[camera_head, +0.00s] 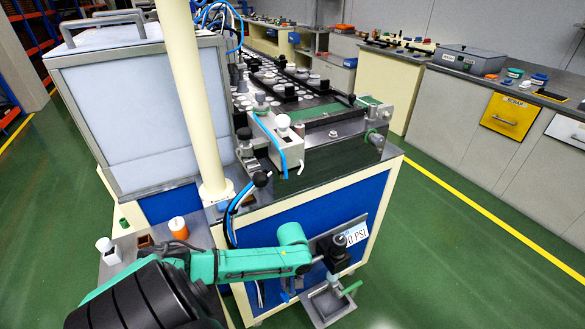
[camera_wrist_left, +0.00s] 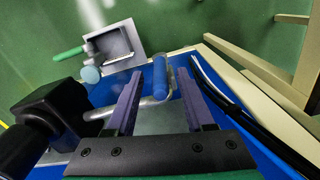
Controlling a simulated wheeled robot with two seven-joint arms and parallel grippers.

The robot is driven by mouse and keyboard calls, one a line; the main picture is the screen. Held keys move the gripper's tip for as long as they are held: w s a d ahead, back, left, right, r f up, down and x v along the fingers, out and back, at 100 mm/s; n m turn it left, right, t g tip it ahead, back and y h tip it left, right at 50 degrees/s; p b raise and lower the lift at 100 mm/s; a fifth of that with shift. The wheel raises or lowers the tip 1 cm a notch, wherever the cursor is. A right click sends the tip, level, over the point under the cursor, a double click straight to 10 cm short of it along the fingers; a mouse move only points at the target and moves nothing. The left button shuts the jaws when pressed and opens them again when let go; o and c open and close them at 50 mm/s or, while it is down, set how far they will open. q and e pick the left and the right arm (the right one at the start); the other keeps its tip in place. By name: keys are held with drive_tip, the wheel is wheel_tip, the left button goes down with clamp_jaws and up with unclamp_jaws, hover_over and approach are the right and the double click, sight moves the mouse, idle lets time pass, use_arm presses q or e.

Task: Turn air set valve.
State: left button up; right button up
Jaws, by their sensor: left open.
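In the left wrist view, a blue-sleeved valve lever (camera_wrist_left: 160,82) on a grey metal pipe shows between the two fingers of my left gripper (camera_wrist_left: 159,72). The fingers are apart, one on each side of the lever; I cannot tell their depth relative to it. A black regulator (camera_wrist_left: 48,116) sits to the left. In the head view, my green left arm reaches to the air set on the bench's front, with its black regulator (camera_head: 334,252) by a "0 PSI" sign (camera_head: 357,234). The arm largely hides the gripper and lever there. My right gripper is not in view.
A cream post (camera_head: 195,100) and a white-panelled box (camera_head: 130,110) stand to the left. The green floor right of the bench is clear.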

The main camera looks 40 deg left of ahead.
sight(292, 286)
use_arm(q)
wheel_tip(292, 286, down, 4)
drive_tip(key=shift+b, duration=0.35)
drive_tip(key=shift+c, duration=0.2)
clamp_jaws()
idle(1.0)
